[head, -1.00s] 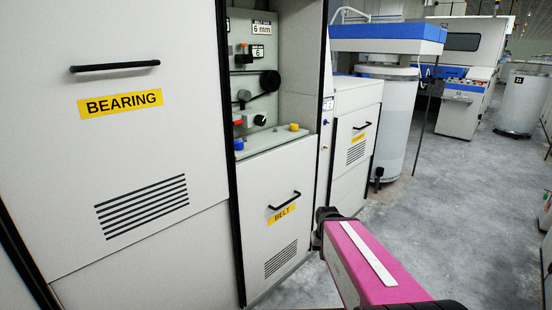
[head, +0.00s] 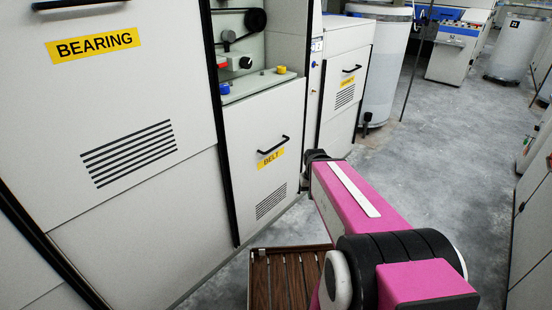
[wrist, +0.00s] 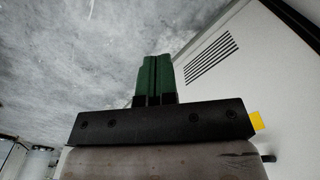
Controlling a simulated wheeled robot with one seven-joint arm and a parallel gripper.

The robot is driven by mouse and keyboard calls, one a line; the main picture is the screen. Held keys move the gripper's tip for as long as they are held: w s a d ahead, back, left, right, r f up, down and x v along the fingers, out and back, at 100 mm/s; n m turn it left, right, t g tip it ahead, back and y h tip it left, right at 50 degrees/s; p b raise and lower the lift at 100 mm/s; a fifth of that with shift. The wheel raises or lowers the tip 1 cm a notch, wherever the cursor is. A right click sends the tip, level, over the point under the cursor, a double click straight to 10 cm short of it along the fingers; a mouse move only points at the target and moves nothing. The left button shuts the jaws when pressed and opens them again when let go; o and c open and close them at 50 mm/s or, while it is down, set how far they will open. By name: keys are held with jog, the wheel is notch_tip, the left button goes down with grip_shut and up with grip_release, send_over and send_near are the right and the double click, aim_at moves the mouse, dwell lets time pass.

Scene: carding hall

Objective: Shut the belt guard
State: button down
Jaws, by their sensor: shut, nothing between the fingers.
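The belt guard (head: 263,150) is a pale panel with a black bar handle, a yellow BELT label (head: 271,159) and vent slots, in the middle of the head view. Above it, a bay with a black pulley (head: 255,20) and coloured knobs is uncovered. I cannot tell whether the guard sits flush. My gripper (wrist: 155,58) shows in the wrist view with its green fingers shut and empty, over grey floor. A pale panel with vent slots (wrist: 212,60), probably the guard, stands to its right, apart from the fingers. In the head view my pink arm hides the gripper.
The large BEARING panel (head: 110,110) stands left of the guard. A smaller pale cabinet door (head: 345,90) with a handle stands to its right. A white cylindrical can (head: 385,55) is beyond. Grey floor (head: 440,150) lies open on the right, with pale cabinets along the right edge.

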jog(key=w+d+f+n+t, duration=0.25)
jog(key=w+n+t, duration=0.5)
jog(key=w, duration=0.55)
jog(key=w+d+f+n+t, duration=0.25)
jog(key=w+n+t, duration=0.35)
jog(key=w+n, duration=0.45)
jog(key=w+a+n+t+y, duration=0.3)
jog(key=w+n+t+y, duration=0.3)
jog(key=n, duration=0.8)
jog(key=s+a+f+n+g+y, duration=0.25)
jog(key=s+n+y, duration=0.25)
jog(key=n+y, duration=0.7)
jog(key=d+r+x, duration=0.1)
jog(key=r+x, duration=0.1)
jog(key=x, duration=1)
jog(key=shift+s+d+r+n+h, duration=0.15)
jog(key=shift+d+r+n+h, duration=0.15)
jog(key=shift+n, duration=0.1)
